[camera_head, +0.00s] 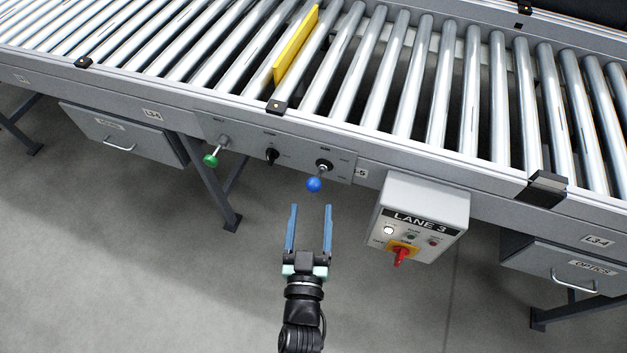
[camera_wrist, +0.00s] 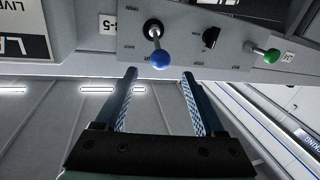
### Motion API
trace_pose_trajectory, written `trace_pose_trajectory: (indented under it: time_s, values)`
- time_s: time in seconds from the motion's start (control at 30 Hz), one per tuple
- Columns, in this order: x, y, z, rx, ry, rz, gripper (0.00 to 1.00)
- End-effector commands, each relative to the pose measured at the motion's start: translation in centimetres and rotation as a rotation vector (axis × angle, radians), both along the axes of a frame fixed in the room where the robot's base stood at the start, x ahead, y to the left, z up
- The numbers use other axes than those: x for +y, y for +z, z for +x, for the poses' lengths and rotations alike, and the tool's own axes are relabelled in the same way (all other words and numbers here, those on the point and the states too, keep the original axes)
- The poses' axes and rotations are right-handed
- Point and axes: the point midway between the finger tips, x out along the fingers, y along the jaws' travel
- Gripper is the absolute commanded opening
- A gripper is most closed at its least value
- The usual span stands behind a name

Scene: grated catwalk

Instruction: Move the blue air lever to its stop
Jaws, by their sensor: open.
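The blue air lever (camera_head: 314,184) has a round blue knob on a short metal stem, set on a grey panel (camera_head: 343,171) on the conveyor's front side. Its knob hangs down and a little left of its pivot in the head view. In the wrist view the blue knob (camera_wrist: 161,60) shows beyond my fingertips, between their lines. My gripper (camera_head: 310,206) is open and empty, its two blue fingers pointing at the lever from the near side. The knob looks apart from both fingers.
A green-knobbed lever (camera_head: 211,160) and a black knob (camera_head: 272,155) sit left of the blue lever. A LANE 3 control box (camera_head: 424,215) with a red switch (camera_head: 400,255) juts out close on the right. A yellow plate (camera_head: 296,46) stands among the rollers above.

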Motion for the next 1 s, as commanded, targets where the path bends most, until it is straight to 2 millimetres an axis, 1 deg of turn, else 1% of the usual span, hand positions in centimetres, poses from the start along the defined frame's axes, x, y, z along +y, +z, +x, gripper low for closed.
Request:
trace_pose_trajectory:
  time_s: [0.03,0.2,0.3,0.4,0.6,0.83,0.97,1.0]
  values:
    - [-0.1,0.0,1.3,-0.003,0.0,0.0,0.71]
    - [-0.2,0.0,4.5,-0.002,0.001,0.001,0.71]
    - [-0.3,0.0,5.9,-0.001,0.001,0.001,0.71]
    - [-0.3,0.0,6.9,-0.001,0.001,0.0,0.71]
    - [-0.4,0.0,7.7,0.0,0.001,0.0,0.71]
    - [-0.4,0.0,7.7,0.0,0.001,0.0,0.71]
    - [-0.4,0.0,7.7,0.0,0.001,0.0,0.47]
    - [-0.4,0.0,7.7,0.0,0.001,0.0,0.4]
